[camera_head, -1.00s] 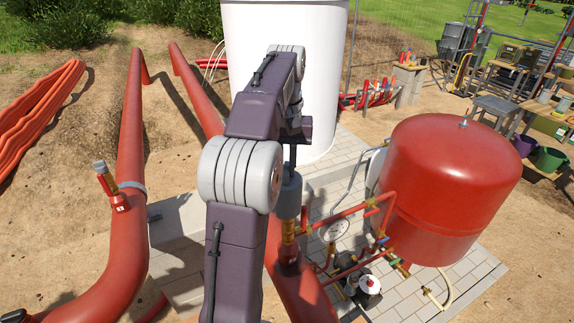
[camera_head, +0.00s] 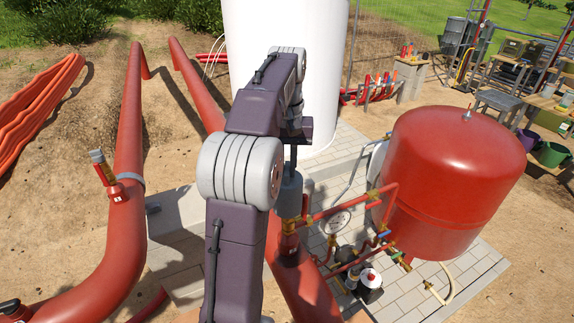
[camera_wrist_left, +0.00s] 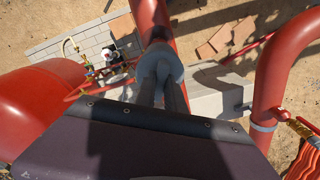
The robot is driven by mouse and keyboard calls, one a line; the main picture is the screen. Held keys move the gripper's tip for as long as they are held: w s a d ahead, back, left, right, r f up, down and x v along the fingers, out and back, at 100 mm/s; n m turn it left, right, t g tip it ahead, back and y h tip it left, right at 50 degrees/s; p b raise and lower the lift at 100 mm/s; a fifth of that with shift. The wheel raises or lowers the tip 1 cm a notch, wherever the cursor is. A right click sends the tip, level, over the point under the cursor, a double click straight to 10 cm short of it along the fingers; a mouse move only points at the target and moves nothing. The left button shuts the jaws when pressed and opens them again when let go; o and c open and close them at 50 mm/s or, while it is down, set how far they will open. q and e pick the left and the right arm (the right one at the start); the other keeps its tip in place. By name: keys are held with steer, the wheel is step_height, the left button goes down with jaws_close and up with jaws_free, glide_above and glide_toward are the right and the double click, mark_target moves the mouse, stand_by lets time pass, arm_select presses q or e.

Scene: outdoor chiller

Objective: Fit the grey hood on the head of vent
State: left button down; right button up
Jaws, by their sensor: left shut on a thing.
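My left gripper (camera_head: 291,160) is shut on the grey hood (camera_head: 289,194), a rounded grey cup held upright with its mouth down. The hood also shows in the left wrist view (camera_wrist_left: 161,67), between and beyond my two dark fingers (camera_wrist_left: 161,92). Right under it in the head view is the vent (camera_head: 289,243), a brass stem rising from a red base on the thick red pipe. The hood hides the vent's head, and I cannot tell whether the hood is seated on it or just above. My right gripper is not in view.
A large red tank (camera_head: 455,175) with thin red pipes and a gauge (camera_head: 335,221) stands close on the right. A white cylinder (camera_head: 280,70) rises behind my arm. Another red pipe (camera_head: 128,225) with a brass fitting (camera_head: 104,171) runs on the left.

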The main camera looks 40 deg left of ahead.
mark_target(288, 204)
arm_select(q)
steer(key=shift+f, duration=0.15)
stand_by(0.3)
steer(key=shift+d+p, duration=0.15)
steer(key=shift+p, duration=0.15)
steer(key=shift+f, duration=0.2)
steer(key=shift+f+b, duration=1.7)
steer(key=shift+f, duration=0.35)
steer(key=c, duration=1.3)
jaws_free()
steer(key=shift+c, duration=0.2)
steer(key=o, duration=0.5)
